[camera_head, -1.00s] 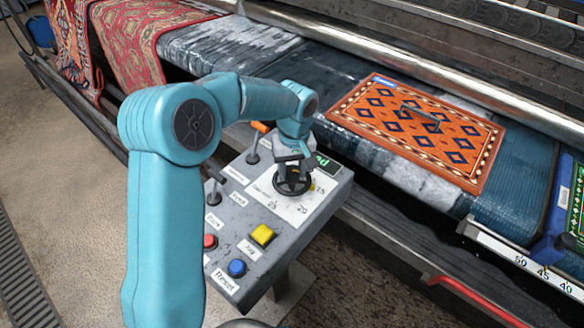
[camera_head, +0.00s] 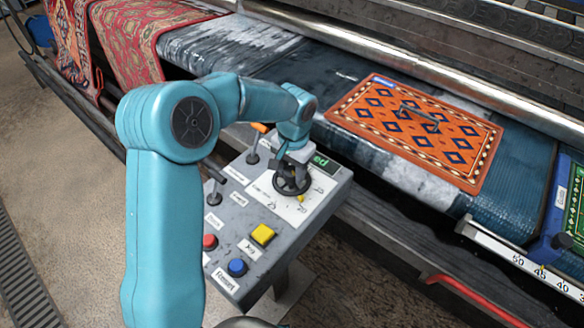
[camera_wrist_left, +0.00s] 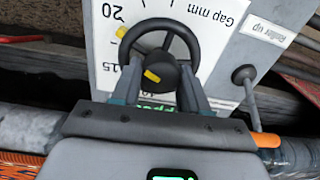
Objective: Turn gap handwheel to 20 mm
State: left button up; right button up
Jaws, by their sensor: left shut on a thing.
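The black gap handwheel (camera_head: 291,184) sits on the white "Gap mm" scale of the grey control panel. In the left wrist view the handwheel (camera_wrist_left: 158,28) shows its spokes and a yellow pointer (camera_wrist_left: 121,32) on the rim. The pointer lies between the 20 and 15 marks, nearer 20. A second yellow mark (camera_wrist_left: 152,75) is by the hub. My left gripper (camera_wrist_left: 158,80) is shut on the handwheel, one finger on each side of the hub. In the head view my left gripper (camera_head: 292,168) reaches down onto it. My right gripper is not in view.
The panel has red (camera_head: 210,242), blue (camera_head: 237,267) and yellow (camera_head: 263,235) buttons. An orange patterned rug (camera_head: 415,130) lies on the wet conveyor beyond the panel.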

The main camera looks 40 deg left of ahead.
aim_at(293, 173)
pick_arm(q)
jog(key=shift+w+r+m, duration=0.1)
jog(key=shift+r+m, duration=0.1)
jog(key=shift+m, duration=0.5)
jog(key=o, duration=1)
jog(key=shift+o, duration=0.2)
jog(key=shift+f, duration=0.1)
notch_tip(293, 173, up, 16)
jog(key=p, duration=0.1)
jog(key=shift+d+r, duration=0.25)
jog(key=shift+s+d+f, duration=0.1)
jog(key=shift+s, duration=0.2)
